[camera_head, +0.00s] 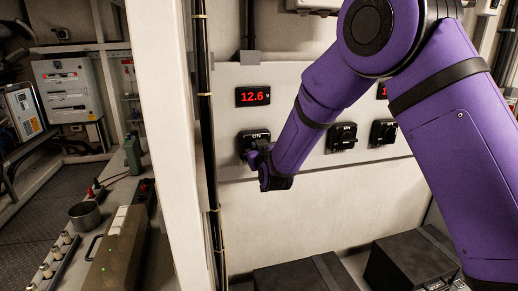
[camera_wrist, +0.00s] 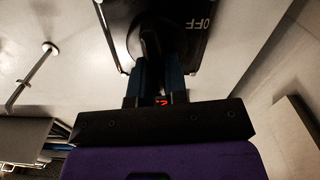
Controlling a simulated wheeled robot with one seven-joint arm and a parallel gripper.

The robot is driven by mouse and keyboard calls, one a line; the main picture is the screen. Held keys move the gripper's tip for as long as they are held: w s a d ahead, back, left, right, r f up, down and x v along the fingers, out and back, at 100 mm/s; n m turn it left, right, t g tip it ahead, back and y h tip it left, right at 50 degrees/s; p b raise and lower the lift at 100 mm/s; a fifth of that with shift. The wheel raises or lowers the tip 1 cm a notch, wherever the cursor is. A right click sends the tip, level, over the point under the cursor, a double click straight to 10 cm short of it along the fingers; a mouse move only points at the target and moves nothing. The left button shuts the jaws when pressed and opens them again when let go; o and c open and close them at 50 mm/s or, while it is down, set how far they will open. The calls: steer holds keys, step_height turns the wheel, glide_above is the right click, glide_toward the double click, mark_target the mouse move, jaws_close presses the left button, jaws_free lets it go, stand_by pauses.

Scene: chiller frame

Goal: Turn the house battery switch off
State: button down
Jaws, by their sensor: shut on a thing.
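Black rotary battery switches are mounted in a row on the pale panel (camera_head: 350,90). My gripper (camera_head: 251,155) is at the leftmost switch (camera_head: 255,134), below a red 12.6 V display (camera_head: 253,96). An "ON" mark shows at the top of this switch. In the wrist view, my gripper (camera_wrist: 156,72) is shut on the black knob (camera_wrist: 150,42) of the switch, and an "OFF" mark (camera_wrist: 198,24) shows on its plate. No name plate is readable, so I cannot tell which one is the house switch. The fingers partly hide the knob.
Two more switches (camera_head: 342,137) (camera_head: 384,132) sit to the right, partly beside my purple arm. Dark battery boxes (camera_head: 410,263) stand below the panel. A white post (camera_head: 165,120) and black pipe (camera_head: 204,110) stand left of the panel. A bench (camera_head: 125,225) with tools is further left.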

steer(key=n, duration=0.3)
steer(key=shift+s+a+f+n, duration=0.1)
steer(key=shift+a+n, duration=0.2)
steer(key=shift+s+a+f+n, duration=0.1)
steer(key=shift+f+n, duration=0.15)
steer(key=shift+n, duration=1.8)
steer(key=shift+w+a+f+n, duration=0.1)
steer(key=shift+a+f+n, duration=0.1)
steer(key=shift+n, duration=1.8)
steer(key=shift+s+a+f+n, duration=0.1)
steer(key=shift+f+n, duration=0.15)
steer(key=shift+n, duration=1.8)
steer(key=shift+d, duration=0.1)
steer(key=c, duration=1.1)
jaws_free()
steer(key=shift+c, duration=0.2)
steer(key=v, duration=1)
steer(key=shift+s, duration=0.4)
